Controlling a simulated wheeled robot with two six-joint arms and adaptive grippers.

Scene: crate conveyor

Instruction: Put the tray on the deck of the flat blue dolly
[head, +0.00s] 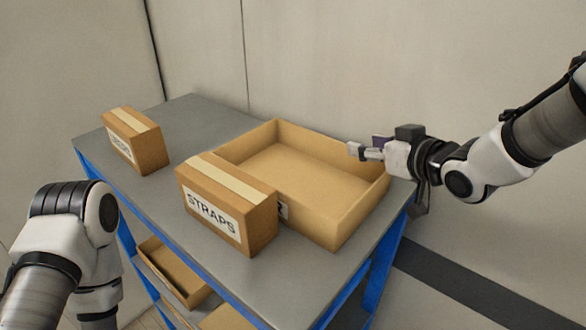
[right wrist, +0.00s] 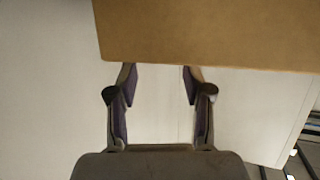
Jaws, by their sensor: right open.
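The tray (head: 345,222) is an open, empty, tan cardboard box with low walls. It lies on the grey top of a blue-framed table in the head view. My right gripper (head: 368,150) is open at the tray's right far side, close to the rim of that wall. In the right wrist view its two fingers (right wrist: 160,78) are apart, with the tray's brown side (right wrist: 210,32) just beyond their tips. I cannot tell whether they touch it. My left arm shows at the lower left, but its gripper is out of the picture. No flat blue dolly is in view.
A carton marked STRAPS (head: 228,205) stands against the tray's near left side. A smaller labelled carton (head: 137,141) stands at the left of the grey tabletop (head: 200,115). An open cardboard box (head: 172,270) sits on the shelf below. A wall rises behind the table.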

